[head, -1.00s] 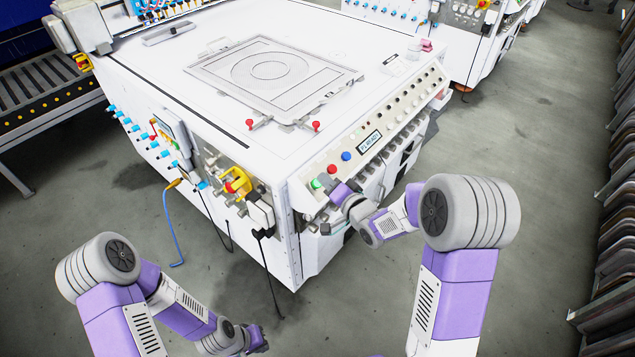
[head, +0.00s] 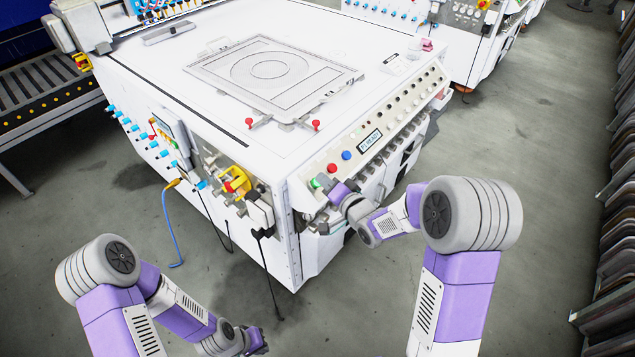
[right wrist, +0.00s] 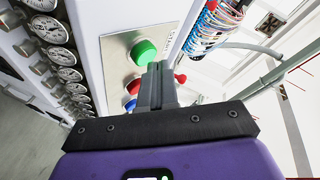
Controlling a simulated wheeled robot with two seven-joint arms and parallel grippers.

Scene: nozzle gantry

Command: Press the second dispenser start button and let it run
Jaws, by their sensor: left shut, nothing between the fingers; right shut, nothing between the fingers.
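A green button (head: 316,183) is at the near end of the white machine's front panel, and it also shows in the right wrist view (right wrist: 144,52) on a metal plate beside lettering that seems to read START. A red button (head: 332,168) and a blue button (head: 346,155) follow along the panel. My right gripper (right wrist: 160,68) is shut and empty, its fingertips right beside the green button; I cannot tell whether they touch it. In the head view my right wrist partly covers the panel there. My left gripper (head: 262,348) is shut and empty, low down, away from the machine.
A small display (head: 370,141) sits past the blue button. Red-knobbed clamps (head: 316,125) stand on the machine top. Gauges (right wrist: 58,56) line the panel's left side in the right wrist view. A yellow-and-red switch (head: 237,182) and hanging cables are on the near side.

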